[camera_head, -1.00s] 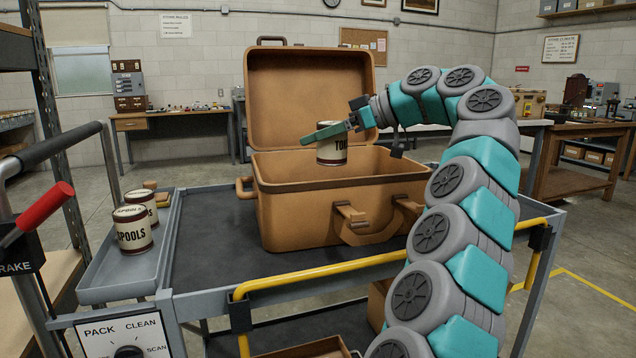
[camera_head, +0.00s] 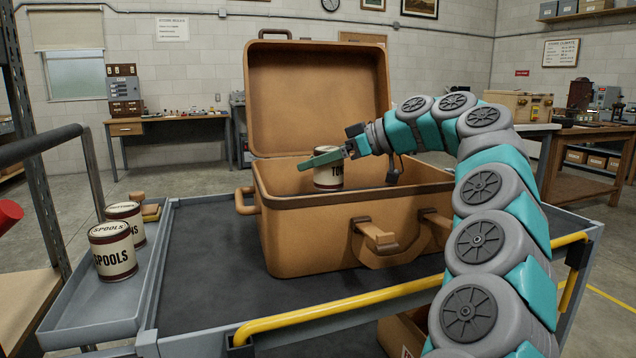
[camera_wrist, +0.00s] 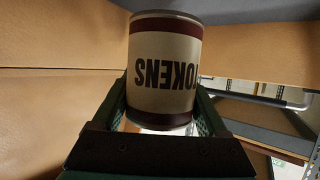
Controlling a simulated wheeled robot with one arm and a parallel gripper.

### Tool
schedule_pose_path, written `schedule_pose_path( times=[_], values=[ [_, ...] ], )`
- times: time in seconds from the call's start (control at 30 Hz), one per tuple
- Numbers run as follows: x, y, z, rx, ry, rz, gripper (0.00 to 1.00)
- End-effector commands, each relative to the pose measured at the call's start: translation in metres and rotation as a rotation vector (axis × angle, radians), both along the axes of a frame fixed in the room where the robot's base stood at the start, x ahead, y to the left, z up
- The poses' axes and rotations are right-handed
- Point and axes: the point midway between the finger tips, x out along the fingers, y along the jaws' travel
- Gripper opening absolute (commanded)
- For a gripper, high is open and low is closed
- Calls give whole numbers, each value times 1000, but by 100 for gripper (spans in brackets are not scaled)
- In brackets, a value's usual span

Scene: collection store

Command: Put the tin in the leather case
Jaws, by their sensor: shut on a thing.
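The tin (camera_head: 327,172), cream with dark red bands and the word TOKENS, is held upright in my gripper (camera_head: 326,158). It also shows in the wrist view (camera_wrist: 165,75), between the two green fingers (camera_wrist: 165,115). The leather case (camera_head: 330,238) is tan and stands open on the cart, its lid (camera_head: 317,95) raised at the back. The tin is at the case's opening, with its lower part below the level of the far rim. The case floor is hidden behind the front wall.
Two similar tins, one reading SPOOLS (camera_head: 112,252) and one behind it (camera_head: 127,222), stand in a grey side tray (camera_head: 95,312) at left. A yellow rail (camera_head: 330,312) runs along the cart's front edge. The dark cart top (camera_head: 205,275) is clear left of the case.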

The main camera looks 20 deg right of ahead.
Motion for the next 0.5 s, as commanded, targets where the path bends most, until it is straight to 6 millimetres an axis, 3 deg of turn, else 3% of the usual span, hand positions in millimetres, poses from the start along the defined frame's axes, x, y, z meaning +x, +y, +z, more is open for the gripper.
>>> schedule_pose_path(
  times=[0.27,0.5],
  values=[
    [-1,0,-7,3,-3,-2,0],
    [0,0,-31,4,0,0,0]
  ],
)
